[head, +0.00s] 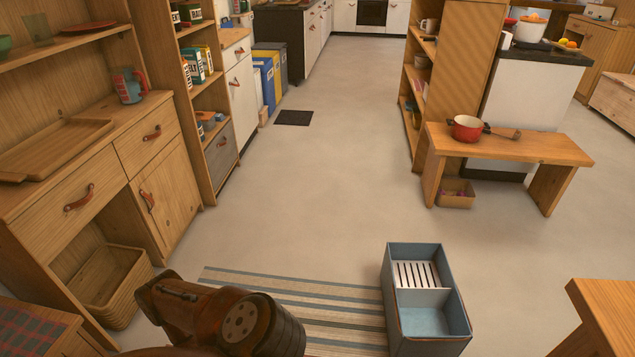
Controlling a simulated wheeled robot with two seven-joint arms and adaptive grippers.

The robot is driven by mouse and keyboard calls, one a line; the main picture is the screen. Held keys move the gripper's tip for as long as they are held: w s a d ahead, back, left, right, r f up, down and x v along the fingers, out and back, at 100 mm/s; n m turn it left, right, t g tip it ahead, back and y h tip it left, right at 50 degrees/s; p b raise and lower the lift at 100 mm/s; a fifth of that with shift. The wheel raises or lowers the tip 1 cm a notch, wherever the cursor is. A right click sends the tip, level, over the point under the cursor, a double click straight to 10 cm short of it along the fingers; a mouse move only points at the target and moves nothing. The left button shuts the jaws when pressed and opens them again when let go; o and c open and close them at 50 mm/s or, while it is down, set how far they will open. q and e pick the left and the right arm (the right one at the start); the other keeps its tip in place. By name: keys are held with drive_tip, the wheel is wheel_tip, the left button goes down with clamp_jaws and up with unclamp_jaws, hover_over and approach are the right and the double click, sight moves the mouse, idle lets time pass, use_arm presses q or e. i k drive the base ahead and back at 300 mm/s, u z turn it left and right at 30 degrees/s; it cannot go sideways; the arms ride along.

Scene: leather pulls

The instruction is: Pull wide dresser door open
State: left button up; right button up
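The wooden dresser (78,135) stands along the left side, with an open shelf above its top. Its door (172,198) is at the lower right of the front, below a drawer, and looks closed. A reddish leather pull (147,201) sits on the door's left side. Two drawers, a left one (72,206) and a right one (146,143), have similar leather pulls. Part of my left arm shows at the bottom, in front of the dresser, but its gripper is out of frame. My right gripper is not in view.
A woven basket (112,282) sits in the dresser's open bay. A striped rug (330,318) and a blue-grey divided box (423,341) lie on the floor. A bench (510,147) stands at right. The middle floor is clear.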

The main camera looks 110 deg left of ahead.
sight(165, 193)
drive_tip(key=z, duration=0.4)
drive_tip(key=i, duration=0.4)
drive_tip(key=u, duration=3.55)
drive_tip(key=i, duration=1.4)
drive_tip(key=u, duration=1.8)
